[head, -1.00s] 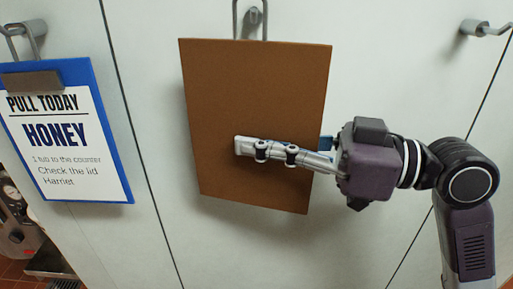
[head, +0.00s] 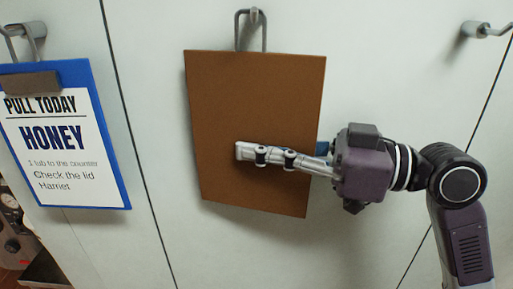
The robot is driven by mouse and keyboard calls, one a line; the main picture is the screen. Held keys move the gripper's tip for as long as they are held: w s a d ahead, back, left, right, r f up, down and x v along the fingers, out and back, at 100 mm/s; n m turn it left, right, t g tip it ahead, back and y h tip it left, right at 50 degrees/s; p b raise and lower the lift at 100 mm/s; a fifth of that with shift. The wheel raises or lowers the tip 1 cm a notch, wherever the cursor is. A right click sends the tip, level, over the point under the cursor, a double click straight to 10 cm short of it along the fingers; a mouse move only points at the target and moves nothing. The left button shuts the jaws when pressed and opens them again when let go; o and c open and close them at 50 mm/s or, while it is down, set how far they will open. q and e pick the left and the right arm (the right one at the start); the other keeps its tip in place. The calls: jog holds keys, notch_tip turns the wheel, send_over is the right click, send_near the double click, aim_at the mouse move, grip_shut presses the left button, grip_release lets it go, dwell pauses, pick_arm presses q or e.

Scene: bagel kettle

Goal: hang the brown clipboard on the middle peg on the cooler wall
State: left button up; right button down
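The brown clipboard (head: 255,95) is upright, flat side toward me, in the middle of the head view. A grey wire loop (head: 238,32) rises from its top edge. The middle peg (head: 255,14) shows at the top of that loop, on the pale cooler wall (head: 400,50). The loop's top looks level with the peg; I cannot tell if it bears on it. My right gripper (head: 240,152) is shut on the clipboard from its right side, one finger across the front face. The other finger is hidden behind the board. My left gripper is not in view.
A blue clipboard (head: 125,192) with a "HONEY" sheet hangs from the left peg (head: 35,29). The right peg (head: 485,29) is bare. A machine with knobs (head: 14,235) is at the lower left. Wall is clear between the brown clipboard and the right peg.

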jog(key=c, duration=2.6)
grip_release()
jog(key=o, duration=0.5)
jog(key=shift+d, duration=0.15)
